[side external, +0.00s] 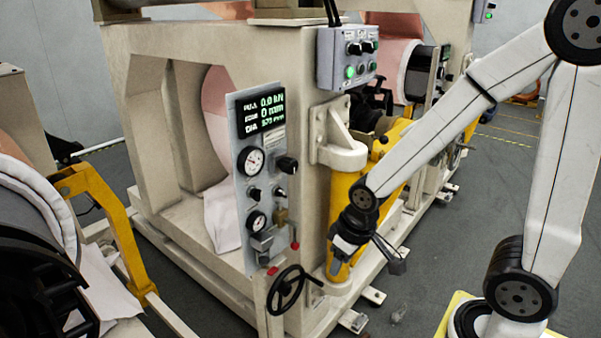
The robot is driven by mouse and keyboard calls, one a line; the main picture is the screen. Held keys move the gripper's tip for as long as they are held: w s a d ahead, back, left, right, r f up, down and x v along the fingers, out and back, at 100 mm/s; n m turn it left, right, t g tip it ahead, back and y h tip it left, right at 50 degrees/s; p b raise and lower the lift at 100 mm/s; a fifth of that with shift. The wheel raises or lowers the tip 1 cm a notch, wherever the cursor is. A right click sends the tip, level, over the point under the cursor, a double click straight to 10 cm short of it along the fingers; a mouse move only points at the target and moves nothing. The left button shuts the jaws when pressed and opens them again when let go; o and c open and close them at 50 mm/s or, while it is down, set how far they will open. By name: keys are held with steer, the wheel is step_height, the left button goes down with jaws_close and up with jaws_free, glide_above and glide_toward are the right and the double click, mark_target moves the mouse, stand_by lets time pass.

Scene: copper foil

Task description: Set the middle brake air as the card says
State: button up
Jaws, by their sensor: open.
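A grey control panel (240,183) stands on the front of the middle machine. Its display (261,115) shows green lines, apparently 0.0 kN, 0 and a DIA value too small to read surely. An upper dial gauge (250,161) and a lower dial gauge (256,222) sit below it; their readings are too small to tell. A black knob (288,164) and two smaller knobs (254,194) are beside and between them. Which control is the brake air I cannot tell. No card is readable. My gripper (388,262) is open and empty, right of the panel and apart from it.
A black handwheel (290,290) juts out below the panel. A grey button box (347,58) hangs above right. Yellow machine parts (344,200) stand behind my gripper. A roll with a yellow arm (110,205) is at left.

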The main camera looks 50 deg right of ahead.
steer(key=o, duration=0.6)
steer(key=shift+o, duration=0.3)
steer(key=shift+w+d+m+t, duration=0.3)
steer(key=shift+w+d, duration=0.05)
steer(key=shift+w, duration=0.25)
steer(key=m+t, duration=1.1)
steer(key=t, duration=0.4)
glide_toward(294, 167)
steer(key=w, duration=0.3)
steer(key=shift+w, duration=0.1)
steer(key=shift+w, duration=0.15)
steer(key=shift+w, duration=3.75)
